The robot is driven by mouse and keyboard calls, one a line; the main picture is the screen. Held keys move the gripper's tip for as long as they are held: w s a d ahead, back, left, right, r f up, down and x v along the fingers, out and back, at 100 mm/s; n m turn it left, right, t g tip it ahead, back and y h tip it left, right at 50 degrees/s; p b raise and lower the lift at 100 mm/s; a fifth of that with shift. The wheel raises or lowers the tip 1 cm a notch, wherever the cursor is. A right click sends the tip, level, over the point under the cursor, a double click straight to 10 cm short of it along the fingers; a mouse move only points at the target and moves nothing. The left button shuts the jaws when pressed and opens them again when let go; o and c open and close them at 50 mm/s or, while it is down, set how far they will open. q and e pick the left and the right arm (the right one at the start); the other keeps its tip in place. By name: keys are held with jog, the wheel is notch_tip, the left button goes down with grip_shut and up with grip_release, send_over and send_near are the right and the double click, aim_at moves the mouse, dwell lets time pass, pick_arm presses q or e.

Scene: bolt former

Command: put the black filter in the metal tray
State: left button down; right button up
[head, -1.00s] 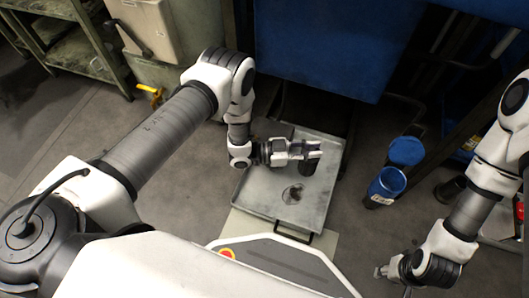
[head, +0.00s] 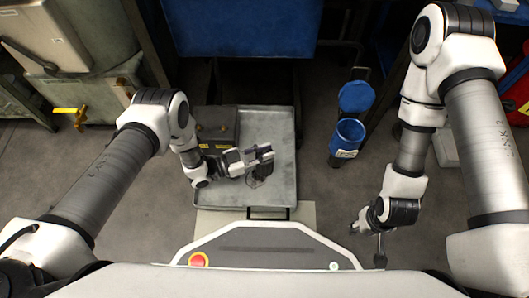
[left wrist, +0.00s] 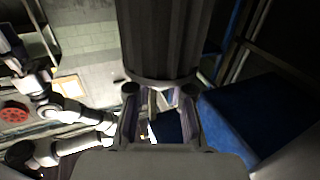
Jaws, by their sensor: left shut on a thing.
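The metal tray (head: 284,128) is a shallow grey pan in the middle of the head view, with a handle at its near edge. My left gripper (head: 267,152) is over the tray, shut on the black filter (head: 262,171). The filter hangs below the fingers and partly hides behind them. In the left wrist view the filter (left wrist: 160,40) is a dark ribbed cylinder at the fingertips (left wrist: 160,95). I cannot tell whether its underside touches the tray. My right gripper (head: 368,243) is away to the right over the floor, its fingers unclear.
A dark box (head: 218,125) with yellow labels stands at the tray's back left. A blue panel (head: 240,28) is beyond the tray.

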pick_arm(q)
jog(key=shift+f, duration=0.2)
jog(key=c, duration=1.1)
grip_release()
jog(key=shift+o, duration=0.2)
jog(key=shift+r, duration=0.1)
jog(key=shift+r, duration=0.2)
jog(key=p+v, duration=0.3)
jog(key=v, duration=0.4)
jog(key=shift+a, duration=0.2)
jog(key=shift+s+f, duration=0.1)
